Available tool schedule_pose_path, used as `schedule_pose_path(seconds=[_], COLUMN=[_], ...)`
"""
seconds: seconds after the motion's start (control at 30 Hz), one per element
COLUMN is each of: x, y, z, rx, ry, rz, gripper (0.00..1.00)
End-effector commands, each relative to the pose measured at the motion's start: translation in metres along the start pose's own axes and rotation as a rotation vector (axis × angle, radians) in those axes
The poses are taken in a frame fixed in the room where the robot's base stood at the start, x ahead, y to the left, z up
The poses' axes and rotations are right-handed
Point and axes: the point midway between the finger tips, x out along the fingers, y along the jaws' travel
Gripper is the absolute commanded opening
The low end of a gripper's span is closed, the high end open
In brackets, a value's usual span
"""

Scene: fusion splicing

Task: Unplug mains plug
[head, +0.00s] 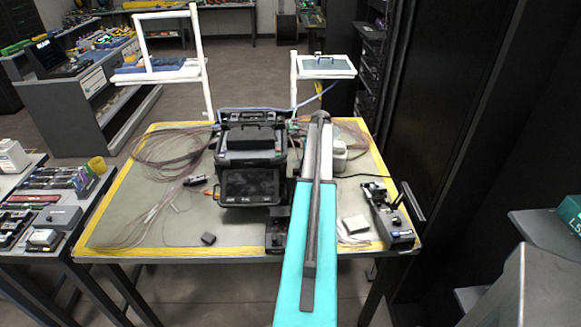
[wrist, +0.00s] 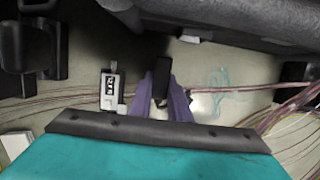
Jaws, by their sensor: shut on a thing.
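In the wrist view my gripper (wrist: 161,92) has two purple fingers closed on a small black block (wrist: 161,70), which I take to be the mains plug. The block stands up between the fingertips; what lies beneath it is hidden. In the head view my teal arm reaches over the right half of the worktable, and the gripper and plug cannot be made out there. A white block (head: 340,155), with a black cable running off to its right, sits just right of the arm.
The black fusion splicer (head: 251,160) stands mid-table, left of my arm. Coiled fibres (head: 165,150) lie at the left. A grey tool (head: 392,220) is at the right edge. In the wrist view a labelled white device (wrist: 110,92) sits left of the fingers.

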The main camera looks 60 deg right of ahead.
Motion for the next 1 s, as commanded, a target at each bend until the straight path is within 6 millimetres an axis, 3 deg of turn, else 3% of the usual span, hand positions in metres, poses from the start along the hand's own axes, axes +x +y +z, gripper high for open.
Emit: schedule_pose_path(seconds=[0.27, 0.3, 0.43, 0.77, 1.0], x=[0.004, 0.004, 0.004, 0.003, -0.009], y=[0.000, 0.000, 0.000, 0.000, -0.001], z=[-0.001, -0.001, -0.001, -0.001, -0.001], rx=[0.000, 0.000, 0.000, 0.000, 0.000], ry=[0.000, 0.000, 0.000, 0.000, 0.000], rz=[0.000, 0.000, 0.000, 0.000, -0.002], gripper=[0.00, 0.20, 0.39, 0.39, 0.39])
